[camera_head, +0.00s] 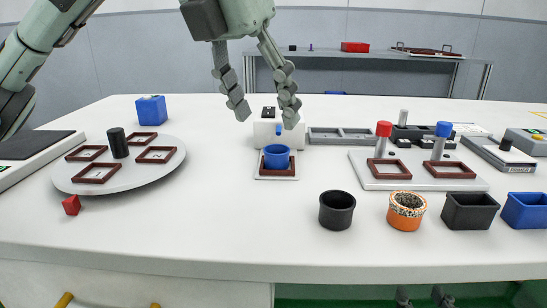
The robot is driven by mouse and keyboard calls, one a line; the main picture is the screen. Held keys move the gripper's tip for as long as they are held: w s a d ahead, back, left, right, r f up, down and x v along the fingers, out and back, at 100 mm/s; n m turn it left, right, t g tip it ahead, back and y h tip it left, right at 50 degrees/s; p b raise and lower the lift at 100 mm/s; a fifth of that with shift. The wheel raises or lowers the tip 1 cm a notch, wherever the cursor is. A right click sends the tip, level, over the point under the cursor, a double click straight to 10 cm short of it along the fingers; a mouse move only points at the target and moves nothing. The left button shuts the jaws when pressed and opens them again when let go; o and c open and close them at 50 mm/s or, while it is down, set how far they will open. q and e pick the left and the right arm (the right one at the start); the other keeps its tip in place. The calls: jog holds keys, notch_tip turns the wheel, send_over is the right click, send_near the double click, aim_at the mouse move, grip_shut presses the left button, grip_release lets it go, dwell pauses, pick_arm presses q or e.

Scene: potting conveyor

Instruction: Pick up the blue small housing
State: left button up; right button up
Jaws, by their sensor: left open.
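A small round blue cup (277,158), which looks like the blue small housing, stands upright in a brown-framed square holder (276,175) mid-table. My left gripper (263,111) reaches in from the upper left. Its two grey fingers point down and are spread wide, with nothing between them. It appears above the cup and not touching it. At the bottom edge, two small grey tips (421,297) show below the table front. They may be my right gripper, but most of it is cut off.
A white round plate (118,185) with a black cylinder (118,142) is at left, near a blue box (152,110). Black (337,212) and orange (406,213) cups, a black bin (469,212) and a blue bin (525,212) line the front right. A white fixture board (430,183) stands behind.

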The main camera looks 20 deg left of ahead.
aim_at(273, 166)
pick_arm(q)
jog(key=x, duration=0.7)
jog(key=shift+w+a+b, duration=0.1)
jog(key=shift+a+b, duration=0.15)
jog(key=shift+b, duration=0.05)
pick_arm(e)
jog(key=r, duration=0.1)
jog(key=a+r+t, duration=0.1)
jog(key=r+y, duration=0.1)
jog(key=shift+s+a+r, duration=0.15)
jog(key=shift+a+r, duration=0.05)
jog(key=shift+a, duration=0.05)
pick_arm(q)
jog(key=shift+c, duration=0.6)
jog(key=c, duration=0.9)
jog(key=shift+o, duration=0.2)
